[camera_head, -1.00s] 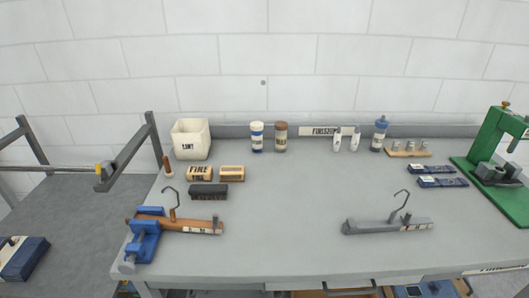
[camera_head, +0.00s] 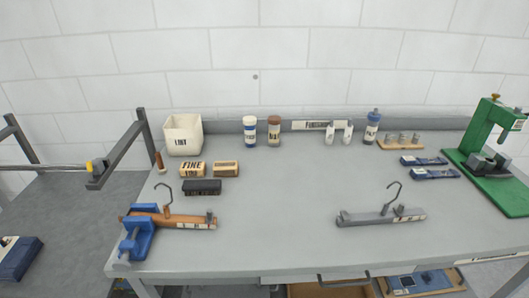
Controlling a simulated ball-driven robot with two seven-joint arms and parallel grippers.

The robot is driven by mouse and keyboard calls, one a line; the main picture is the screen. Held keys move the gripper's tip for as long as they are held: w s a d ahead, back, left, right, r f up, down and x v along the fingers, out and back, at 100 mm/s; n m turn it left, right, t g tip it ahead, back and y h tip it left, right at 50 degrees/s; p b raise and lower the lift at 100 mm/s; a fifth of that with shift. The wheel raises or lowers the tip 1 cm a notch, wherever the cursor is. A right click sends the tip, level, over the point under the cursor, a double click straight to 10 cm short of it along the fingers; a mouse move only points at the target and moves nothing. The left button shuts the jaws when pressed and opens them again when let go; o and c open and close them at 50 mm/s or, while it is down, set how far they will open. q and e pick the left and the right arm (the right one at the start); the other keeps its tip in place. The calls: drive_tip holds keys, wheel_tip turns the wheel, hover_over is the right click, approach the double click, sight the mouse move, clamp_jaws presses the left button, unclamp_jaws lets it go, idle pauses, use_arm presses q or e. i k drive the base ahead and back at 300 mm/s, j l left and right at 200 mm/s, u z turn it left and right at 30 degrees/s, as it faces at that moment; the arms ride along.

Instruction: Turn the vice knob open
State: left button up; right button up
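A blue vice (camera_head: 138,236) is fixed at the front left corner of the grey workbench (camera_head: 270,240). Its screw end, where the knob (camera_head: 124,256) appears to be, points toward the front edge; it is too small to make out clearly. A brown wooden hanger-like bar (camera_head: 185,221) with a dark hook runs from the vice to the right and seems to sit in its jaws. Neither of my grippers shows in the head view.
A grey bar with a hook (camera_head: 380,217) lies at the right. Brushes (camera_head: 202,187), a lint bin (camera_head: 184,136), bottles (camera_head: 249,131) and a green press (camera_head: 492,160) stand farther back. A grey frame (camera_head: 118,150) rises left of the bench. The middle front is clear.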

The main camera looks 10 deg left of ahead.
sight(121, 264)
drive_tip(key=u, duration=1.4)
